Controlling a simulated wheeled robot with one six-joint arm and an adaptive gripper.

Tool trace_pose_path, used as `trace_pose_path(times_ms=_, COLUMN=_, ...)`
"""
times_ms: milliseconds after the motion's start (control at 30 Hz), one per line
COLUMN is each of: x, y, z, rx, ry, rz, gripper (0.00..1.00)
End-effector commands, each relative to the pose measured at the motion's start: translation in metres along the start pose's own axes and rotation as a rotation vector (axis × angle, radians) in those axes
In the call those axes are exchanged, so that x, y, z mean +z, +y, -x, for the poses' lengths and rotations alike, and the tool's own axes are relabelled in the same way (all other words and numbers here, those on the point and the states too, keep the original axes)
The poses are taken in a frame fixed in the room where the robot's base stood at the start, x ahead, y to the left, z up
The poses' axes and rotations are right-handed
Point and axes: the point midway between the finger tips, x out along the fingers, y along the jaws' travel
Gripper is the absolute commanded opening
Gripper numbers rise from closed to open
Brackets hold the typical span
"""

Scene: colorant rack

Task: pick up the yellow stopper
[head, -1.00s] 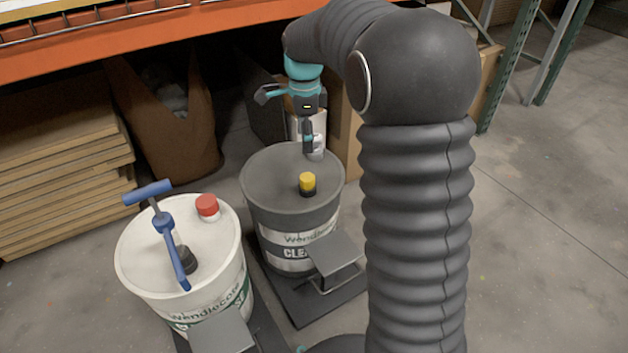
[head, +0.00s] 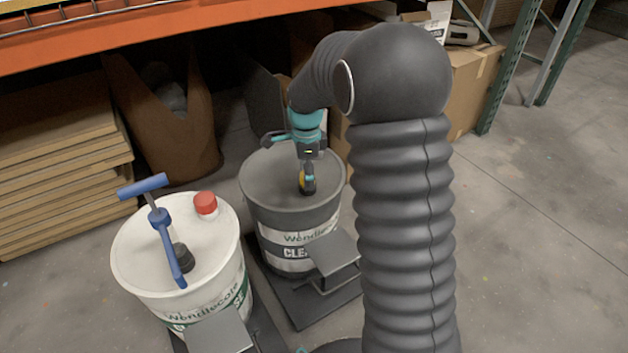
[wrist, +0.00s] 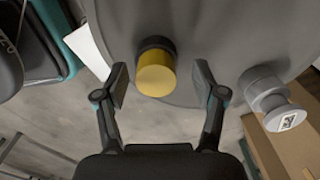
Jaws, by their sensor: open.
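The yellow stopper (wrist: 156,78) has a dark collar and stands on the lid of the dark grey drum (head: 265,180). In the head view the stopper (head: 302,179) is partly hidden by my gripper (head: 307,182), which is right at it. In the wrist view my gripper (wrist: 162,88) is open, with one finger on each side of the stopper. Gaps show between the stopper and both fingers, and the gap on the right is wider.
A grey fitting (wrist: 270,97) rises from the grey drum's lid, right of my gripper. An orange shelf beam (head: 150,42) crosses above.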

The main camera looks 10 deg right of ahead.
Motion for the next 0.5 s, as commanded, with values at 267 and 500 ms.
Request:
trace_pose_path(times_ms=267, x=-0.0002, y=0.0002, z=-0.0045, rx=0.0, ry=0.0, rz=0.0, gripper=0.7)
trace_pose_path(times_ms=500, x=-0.0002, y=-0.0001, z=-0.0043, rx=-0.001, ry=0.0, rz=0.0, gripper=0.17)
